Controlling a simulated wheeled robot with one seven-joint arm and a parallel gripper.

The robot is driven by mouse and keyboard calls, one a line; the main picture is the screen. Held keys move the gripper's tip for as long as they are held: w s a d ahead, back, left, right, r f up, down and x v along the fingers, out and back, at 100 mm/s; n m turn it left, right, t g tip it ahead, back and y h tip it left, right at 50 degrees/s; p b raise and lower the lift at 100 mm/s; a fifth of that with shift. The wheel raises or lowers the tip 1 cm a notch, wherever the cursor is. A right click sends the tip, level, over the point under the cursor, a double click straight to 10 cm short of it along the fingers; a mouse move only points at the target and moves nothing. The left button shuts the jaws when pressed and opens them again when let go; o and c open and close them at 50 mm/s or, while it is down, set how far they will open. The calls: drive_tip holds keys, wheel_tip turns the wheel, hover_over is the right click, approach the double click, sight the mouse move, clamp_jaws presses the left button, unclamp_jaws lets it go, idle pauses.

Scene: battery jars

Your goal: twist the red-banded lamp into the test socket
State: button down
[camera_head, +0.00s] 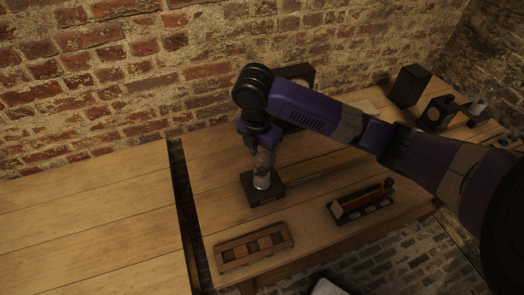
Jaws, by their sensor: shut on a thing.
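My gripper (265,158) points straight down over the dark block of the test socket (266,196) on the wooden table. It is shut on the lamp (262,172), a small reddish, glassy piece directly above the socket. Below the lamp is a pale metallic collar (262,183) on top of the block. The lamp looks upright and in line with the collar. I cannot tell how deep it sits, and its red band is too small to make out clearly. The fingers hide part of the lamp.
A wooden tray with compartments (222,256) lies at the front left. A dark rack holding a reddish rod (362,203) lies to the right. Dark boxes (409,86) stand at the back right. A gap separates the left table (90,225).

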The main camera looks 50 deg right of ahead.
drive_tip(key=shift+m+g+p, duration=0.3)
drive_tip(key=shift+m+p, duration=0.9)
drive_tip(key=shift+m, duration=0.9)
drive_tip(key=c, duration=0.6)
unclamp_jaws()
drive_tip(key=r, duration=0.5)
drive_tip(key=a+r, duration=0.1)
drive_tip(key=r, duration=0.1)
drive_tip(key=shift+w+r, duration=0.15)
drive_tip(key=shift+r, duration=0.2)
